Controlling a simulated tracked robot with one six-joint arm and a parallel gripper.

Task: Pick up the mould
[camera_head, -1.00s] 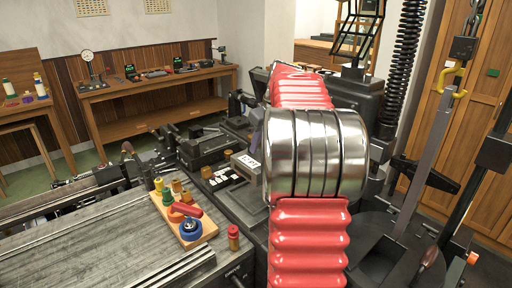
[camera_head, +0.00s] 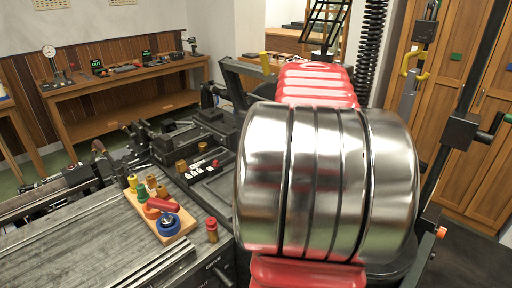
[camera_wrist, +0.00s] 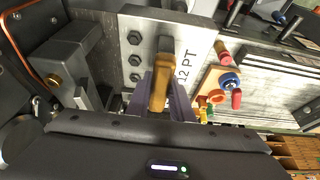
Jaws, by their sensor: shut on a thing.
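The mould (camera_wrist: 205,42) shows in the wrist view as a grey steel block with dark bolts and a "12 PT" marking. A tan handle (camera_wrist: 160,90) stands out from it. My gripper (camera_wrist: 163,82) is shut on this handle, with one finger on each side. I cannot tell whether the mould rests on something or hangs free. In the head view my own arm hides the gripper and the mould.
A wooden board (camera_head: 172,226) with coloured pegs and a blue ring lies on the grey machine bed (camera_head: 85,240), beside a small red-capped bottle (camera_head: 211,230). A dark machine part (camera_wrist: 80,65) stands close left of the mould. A workbench (camera_head: 130,95) lines the back wall.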

